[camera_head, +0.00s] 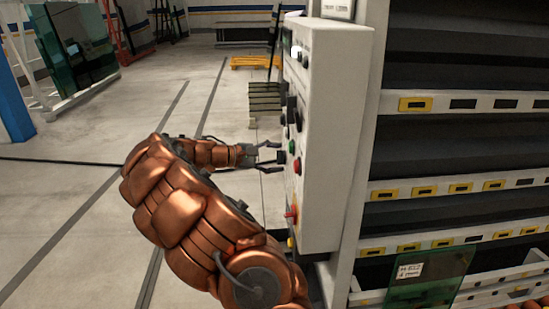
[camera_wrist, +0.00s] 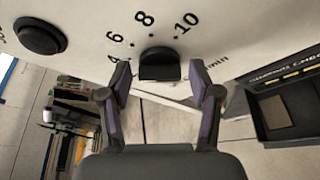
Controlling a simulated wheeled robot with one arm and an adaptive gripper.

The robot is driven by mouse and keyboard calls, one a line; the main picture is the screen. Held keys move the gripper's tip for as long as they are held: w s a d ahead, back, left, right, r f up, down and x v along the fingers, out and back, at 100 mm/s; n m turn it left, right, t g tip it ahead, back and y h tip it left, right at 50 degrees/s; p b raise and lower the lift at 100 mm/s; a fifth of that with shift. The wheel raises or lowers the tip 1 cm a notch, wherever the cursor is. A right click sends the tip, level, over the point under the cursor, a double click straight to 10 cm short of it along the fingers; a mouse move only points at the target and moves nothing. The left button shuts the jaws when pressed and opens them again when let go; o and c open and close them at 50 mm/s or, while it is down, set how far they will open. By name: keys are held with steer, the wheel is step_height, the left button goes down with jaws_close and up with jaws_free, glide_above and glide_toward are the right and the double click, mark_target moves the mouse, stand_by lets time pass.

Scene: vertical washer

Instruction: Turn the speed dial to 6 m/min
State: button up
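The speed dial (camera_wrist: 160,64) is a dark knob on the light control panel (camera_wrist: 245,42). Its scale shows 4, 6, 8 and 10 in an arc from left to upper right, with part of "min" to the right. I cannot tell which number the dial points at. My gripper (camera_wrist: 159,75) is open, with one fingertip on each side of the dial. A gap shows on both sides, so the fingers look apart from the knob. In the head view my gripper (camera_head: 270,164) points right at the panel's face (camera_head: 333,120).
A round black button (camera_wrist: 40,36) sits left of the dial. In the head view, a green button (camera_head: 292,146) and a red knob (camera_head: 291,214) are on the panel. A slotted rack (camera_head: 420,193) stands right of it. The floor to the left is largely clear.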

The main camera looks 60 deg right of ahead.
steer(key=c, duration=0.9)
steer(key=shift+f+b, duration=0.25)
steer(key=shift+b, duration=0.7)
steer(key=m+h+b, duration=0.1)
steer(key=m+b, duration=0.2)
steer(key=b, duration=0.4)
steer(key=m+h+b, duration=0.2)
steer(key=m+b, duration=0.1)
steer(key=b, duration=0.4)
steer(key=shift+f, duration=0.2)
steer(key=shift+r+m+b, duration=0.1)
steer(key=shift+m+b, duration=0.2)
steer(key=shift+b, duration=0.35)
steer(key=o, duration=1.2)
steer(key=shift+r, duration=0.1)
steer(key=shift+c, duration=0.2)
